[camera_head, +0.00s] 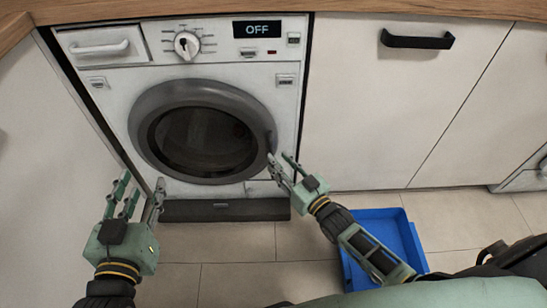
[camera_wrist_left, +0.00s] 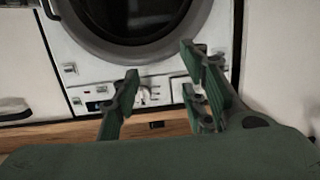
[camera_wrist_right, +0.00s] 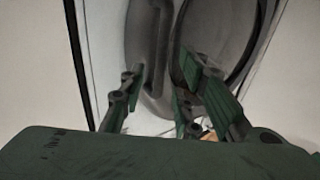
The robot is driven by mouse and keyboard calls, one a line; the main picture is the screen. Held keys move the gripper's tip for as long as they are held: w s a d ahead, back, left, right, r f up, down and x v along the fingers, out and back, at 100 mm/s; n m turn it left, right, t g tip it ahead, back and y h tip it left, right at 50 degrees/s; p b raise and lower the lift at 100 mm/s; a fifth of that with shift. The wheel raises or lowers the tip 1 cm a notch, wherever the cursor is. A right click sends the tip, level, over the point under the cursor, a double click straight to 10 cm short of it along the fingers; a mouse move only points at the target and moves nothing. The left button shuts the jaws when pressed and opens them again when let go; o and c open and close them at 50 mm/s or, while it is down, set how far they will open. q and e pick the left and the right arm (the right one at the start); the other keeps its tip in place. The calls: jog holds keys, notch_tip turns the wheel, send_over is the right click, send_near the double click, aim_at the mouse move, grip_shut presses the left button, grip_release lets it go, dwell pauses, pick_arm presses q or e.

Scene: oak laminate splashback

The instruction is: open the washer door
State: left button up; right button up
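The washer (camera_head: 95,80) is white, with a round dark door ringed by a grey frame (camera_head: 150,115). The door looks closed and the display (camera_head: 257,29) reads OFF. My right gripper (camera_head: 282,168) is open at the lower right edge of the door ring. In the right wrist view the grey door ring (camera_wrist_right: 205,30) shows beyond its spread fingers, with nothing between them that I can make out; contact cannot be told. My left gripper (camera_head: 138,195) is open and empty, low in front of the washer's left side. The left wrist view shows the washer door (camera_wrist_left: 130,20) beyond its fingers.
A blue tray (camera_head: 405,245) lies on the tiled floor at the right, partly behind my right forearm. A white cabinet (camera_head: 380,110) with a black handle (camera_head: 417,40) stands right of the washer. A wooden worktop (camera_head: 200,9) runs above. The floor in front of the washer is clear.

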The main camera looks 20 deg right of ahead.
aim_at(275, 156)
pick_arm(q)
jog(key=shift+w+d+r+t+h+b, duration=0.15)
jog(key=shift+r+t, duration=0.3)
jog(key=shift+r, duration=0.4)
jog(key=shift+d+r+t+h+b, duration=0.1)
jog(key=shift+d+r+t+h, duration=0.1)
jog(key=shift+r+t, duration=0.5)
jog(key=shift+w+d+r+t+h+b, duration=0.15)
jog(key=shift+r+t, duration=0.1)
jog(key=shift+r, duration=0.75)
pick_arm(e)
jog(key=shift+x, duration=1.8)
jog(key=shift+c, duration=0.5)
grip_shut()
